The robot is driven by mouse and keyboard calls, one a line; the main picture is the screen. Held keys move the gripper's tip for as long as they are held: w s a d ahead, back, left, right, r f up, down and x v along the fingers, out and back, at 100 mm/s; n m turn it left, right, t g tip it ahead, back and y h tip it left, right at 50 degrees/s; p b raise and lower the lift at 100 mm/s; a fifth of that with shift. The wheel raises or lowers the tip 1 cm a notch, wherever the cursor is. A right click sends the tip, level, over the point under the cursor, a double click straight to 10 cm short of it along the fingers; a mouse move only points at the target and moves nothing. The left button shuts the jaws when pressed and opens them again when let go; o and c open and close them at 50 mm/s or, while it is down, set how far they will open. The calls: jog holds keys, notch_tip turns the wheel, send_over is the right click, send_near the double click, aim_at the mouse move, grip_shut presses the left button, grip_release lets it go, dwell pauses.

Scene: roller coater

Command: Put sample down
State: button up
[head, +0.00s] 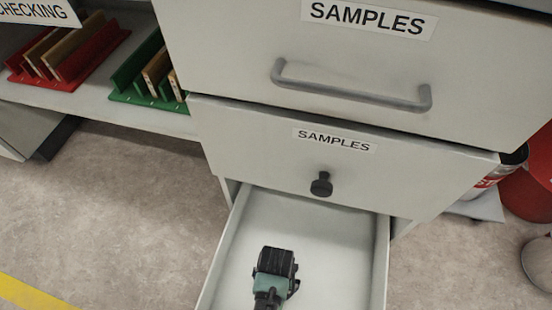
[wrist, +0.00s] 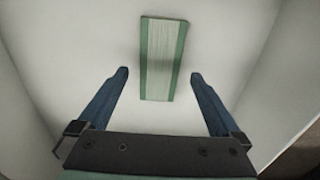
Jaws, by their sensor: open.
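The sample is a flat, pale, striped rectangular piece with green long edges (wrist: 163,60). It shows in the wrist view, against the pale bottom of an open drawer. My gripper (wrist: 159,74) is open, its two blue fingers apart with the near part of the sample between and beyond them. They do not appear to touch it. In the head view my gripper (head: 275,262) is inside the outline of the open drawer (head: 340,245). The sample cannot be made out in the head view.
Above the open drawer are a SAMPLES front with a black knob (head: 321,184) and a larger one with a bar handle (head: 350,92). A red rack (head: 95,60) and a green rack (head: 135,85) stand on the left shelf. Drawer walls (wrist: 285,75) flank my gripper.

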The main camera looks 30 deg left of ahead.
notch_tip(320, 180, up, 8)
jog(key=p, duration=0.4)
jog(key=shift+r, duration=0.15)
